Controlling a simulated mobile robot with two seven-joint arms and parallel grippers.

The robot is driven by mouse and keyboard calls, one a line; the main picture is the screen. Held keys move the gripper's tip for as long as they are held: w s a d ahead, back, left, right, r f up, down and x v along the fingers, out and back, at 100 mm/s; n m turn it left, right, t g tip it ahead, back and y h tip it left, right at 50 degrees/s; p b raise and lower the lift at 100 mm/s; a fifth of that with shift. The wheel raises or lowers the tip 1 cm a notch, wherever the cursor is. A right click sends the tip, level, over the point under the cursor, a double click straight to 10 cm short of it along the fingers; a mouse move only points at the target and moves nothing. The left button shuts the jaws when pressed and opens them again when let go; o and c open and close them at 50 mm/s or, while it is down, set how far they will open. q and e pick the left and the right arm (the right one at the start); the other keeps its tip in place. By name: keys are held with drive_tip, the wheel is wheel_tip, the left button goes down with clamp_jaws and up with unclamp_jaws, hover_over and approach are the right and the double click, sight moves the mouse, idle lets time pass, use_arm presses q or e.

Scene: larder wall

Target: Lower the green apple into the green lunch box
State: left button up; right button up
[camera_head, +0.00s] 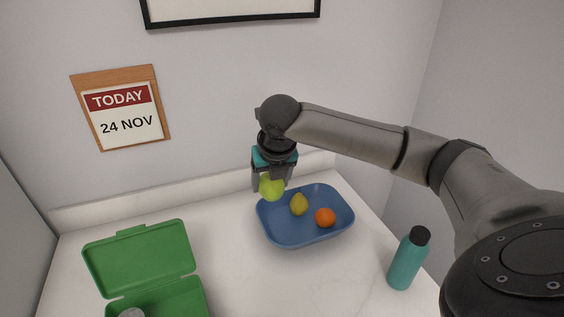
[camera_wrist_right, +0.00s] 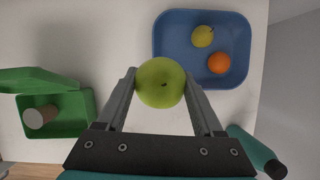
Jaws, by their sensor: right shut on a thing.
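My right gripper (camera_head: 270,186) is shut on the green apple (camera_head: 271,189) and holds it up at the left edge of the blue tray in the head view. In the right wrist view the apple (camera_wrist_right: 160,83) sits between the two fingers (camera_wrist_right: 160,88). The green lunch box (camera_head: 158,300) stands open at the lower left of the head view, with its lid (camera_head: 140,262) tilted back. It also shows at the left of the right wrist view (camera_wrist_right: 88,100), with a cylindrical thing (camera_wrist_right: 40,117) inside. My left gripper is not in view.
The blue tray (camera_head: 290,240) holds a yellow-green pear (camera_head: 299,204) and an orange (camera_head: 325,217). A teal bottle (camera_head: 407,262) with a black cap stands at the right. The white counter (camera_head: 235,275) between lunch box and tray is clear. A wall stands behind.

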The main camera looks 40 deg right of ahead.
drive_tip(key=s+a+f+p, duration=0.2)
drive_tip(key=a+f, duration=0.3)
drive_tip(key=a, duration=0.8)
drive_tip(key=s+a+f+p, duration=0.2)
drive_tip(key=a+f+p, duration=0.3)
drive_tip(key=a, duration=0.9)
drive_tip(key=shift+a, duration=0.3)
drive_tip(key=shift+w+d+f+p, duration=0.15)
drive_tip(key=shift+w+p, duration=0.15)
drive_tip(key=shift+p, duration=0.15)
drive_tip(key=shift+f+b, duration=1.55)
drive_tip(key=shift+f, duration=1.15)
